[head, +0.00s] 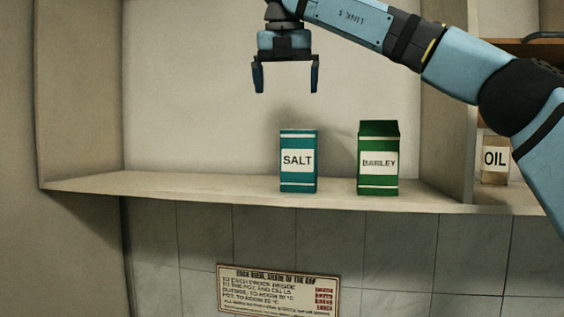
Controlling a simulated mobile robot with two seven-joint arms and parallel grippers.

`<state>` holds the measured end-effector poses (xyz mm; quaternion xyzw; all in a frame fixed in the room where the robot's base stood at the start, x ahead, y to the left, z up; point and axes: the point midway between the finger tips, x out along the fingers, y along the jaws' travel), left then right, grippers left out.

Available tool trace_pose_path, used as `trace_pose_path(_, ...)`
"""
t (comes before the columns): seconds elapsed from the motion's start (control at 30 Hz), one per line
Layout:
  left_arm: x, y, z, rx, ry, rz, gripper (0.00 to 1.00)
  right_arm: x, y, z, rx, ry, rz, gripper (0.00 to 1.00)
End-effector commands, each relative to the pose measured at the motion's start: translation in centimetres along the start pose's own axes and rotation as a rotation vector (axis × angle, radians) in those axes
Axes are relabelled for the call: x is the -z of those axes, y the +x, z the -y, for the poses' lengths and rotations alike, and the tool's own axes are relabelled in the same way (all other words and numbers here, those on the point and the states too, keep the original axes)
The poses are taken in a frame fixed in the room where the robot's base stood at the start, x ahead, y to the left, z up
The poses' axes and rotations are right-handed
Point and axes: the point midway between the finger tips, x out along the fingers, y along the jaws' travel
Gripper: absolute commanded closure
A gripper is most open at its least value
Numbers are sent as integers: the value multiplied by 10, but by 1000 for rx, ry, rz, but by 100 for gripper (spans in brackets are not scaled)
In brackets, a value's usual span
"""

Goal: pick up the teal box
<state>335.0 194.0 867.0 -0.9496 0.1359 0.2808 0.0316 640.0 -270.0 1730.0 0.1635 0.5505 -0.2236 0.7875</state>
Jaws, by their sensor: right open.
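The teal box (298,179), labelled SALT, stands upright on the shelf (190,186), near its middle. My right gripper (286,88) is above the teal box, pointing down, with its fingers apart and nothing between them. A clear gap separates the fingertips from the top of the box. My left gripper is not in view.
A green BARLEY box (377,183) stands on the same shelf, a short way right of the teal box. An OIL container (495,172) stands beyond the upright divider at right. The shelf's left part is bare. A printed sign (277,289) is on the tiled wall below.

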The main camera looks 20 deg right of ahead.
Motion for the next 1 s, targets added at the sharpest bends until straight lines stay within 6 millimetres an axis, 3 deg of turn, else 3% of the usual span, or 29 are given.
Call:
trace_pose_path(0.03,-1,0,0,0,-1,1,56,-3,-14,13,18,34,22,0)
trace_pose_path(0.1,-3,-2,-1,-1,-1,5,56,-6,-24,23,36,64,36,0)
trace_pose_path(0.2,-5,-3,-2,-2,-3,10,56,-7,-24,29,47,80,45,0)
trace_pose_path(0.53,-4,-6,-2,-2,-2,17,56,-10,37,31,47,77,42,0)
trace_pose_path(0.87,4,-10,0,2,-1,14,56,-13,65,30,45,77,43,0)
trace_pose_path(1.0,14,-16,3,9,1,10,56,-16,86,28,46,76,42,0)
